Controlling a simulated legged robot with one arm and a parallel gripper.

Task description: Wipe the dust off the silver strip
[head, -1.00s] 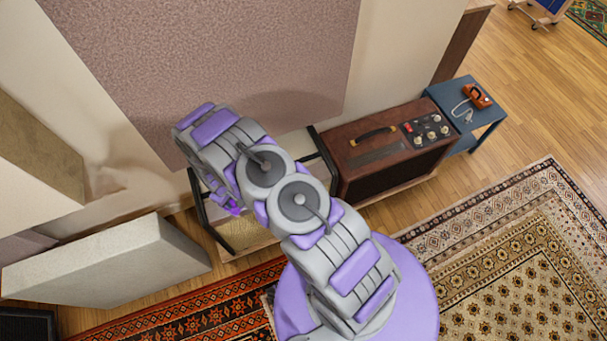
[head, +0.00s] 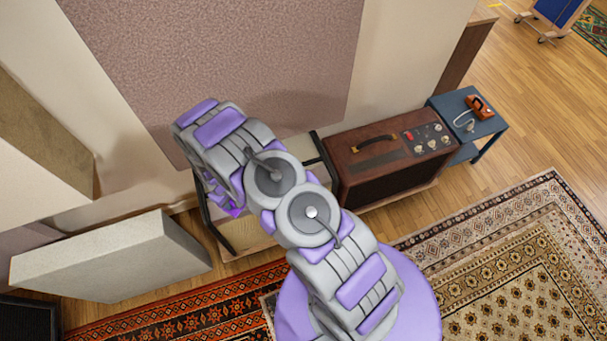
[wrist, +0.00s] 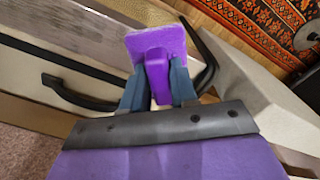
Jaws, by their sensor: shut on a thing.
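In the wrist view my gripper (wrist: 158,88) is shut on the purple handle of a wiper (wrist: 157,66). The wiper ends in a flat lavender pad (wrist: 160,41). A greyish, mottled strip (wrist: 75,32), which looks like the silver strip, runs across the upper left on a cream cabinet (wrist: 30,77). The pad is at the strip's right part; I cannot tell whether it touches. In the head view my arm hides most of the cabinet and the strip. Only a bit of purple (head: 235,211) shows at my arm's end.
A black handle (wrist: 75,97) curves over the cabinet near my gripper, and a black frame (head: 327,160) stands at its side. A brown amp (head: 385,165) and a blue side table (head: 470,123) are to the right. A pale slanted panel (head: 110,255) is at left.

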